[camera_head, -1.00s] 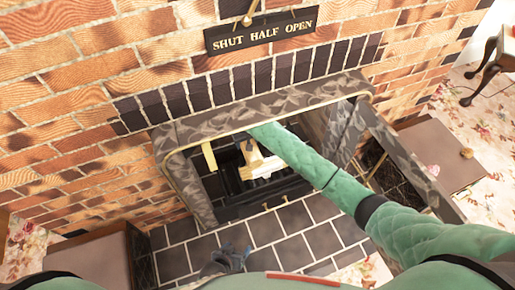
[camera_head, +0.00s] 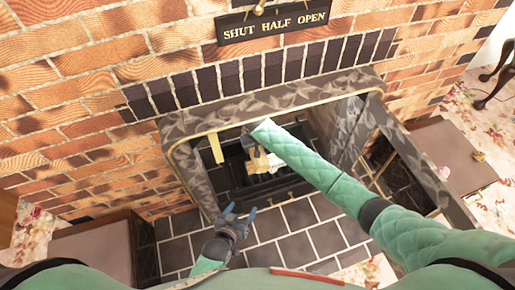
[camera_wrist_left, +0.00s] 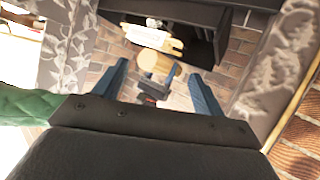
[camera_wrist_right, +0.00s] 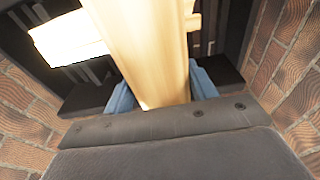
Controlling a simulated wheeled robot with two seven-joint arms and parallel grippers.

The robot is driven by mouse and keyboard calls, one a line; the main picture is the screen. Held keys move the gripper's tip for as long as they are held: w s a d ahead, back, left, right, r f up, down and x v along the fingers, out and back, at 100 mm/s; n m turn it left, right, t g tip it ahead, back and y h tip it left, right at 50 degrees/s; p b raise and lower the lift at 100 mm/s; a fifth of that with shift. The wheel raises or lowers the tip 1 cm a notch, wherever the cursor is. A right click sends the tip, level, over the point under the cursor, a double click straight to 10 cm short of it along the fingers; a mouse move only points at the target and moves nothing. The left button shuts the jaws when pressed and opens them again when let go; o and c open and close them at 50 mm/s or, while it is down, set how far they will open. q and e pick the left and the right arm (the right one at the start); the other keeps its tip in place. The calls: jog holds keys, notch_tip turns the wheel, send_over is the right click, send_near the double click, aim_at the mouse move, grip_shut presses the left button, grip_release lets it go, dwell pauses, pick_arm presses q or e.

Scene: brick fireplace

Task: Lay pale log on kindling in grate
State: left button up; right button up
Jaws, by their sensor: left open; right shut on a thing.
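The pale log (camera_wrist_right: 145,50) is shut in my right gripper (camera_wrist_right: 160,88) and points away from it, over the pale kindling (camera_wrist_right: 70,38). In the left wrist view, the log's round end (camera_wrist_left: 157,62) shows beside the kindling (camera_wrist_left: 152,38); I cannot tell whether they touch. In the head view, my right arm reaches into the fireplace and partly hides the log and the dark grate (camera_head: 285,187). My left gripper (camera_head: 240,218) is open and empty, in front of the hearth. Its two blue fingers are apart in the left wrist view (camera_wrist_left: 160,88).
A grey marbled surround (camera_head: 270,100) frames the opening, with side posts close to my right arm. A sign (camera_head: 273,24) reading SHUT HALF OPEN hangs above. Brown cabinets stand left (camera_head: 95,250) and right (camera_head: 440,155). The dark tiled hearth (camera_head: 300,240) is clear.

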jog(key=shift+f, duration=0.45)
pick_arm(q)
jog(key=shift+d+r, duration=0.2)
jog(key=shift+d, duration=0.35)
jog(key=shift+s+f, duration=0.15)
pick_arm(e)
jog(key=shift+f, duration=0.1)
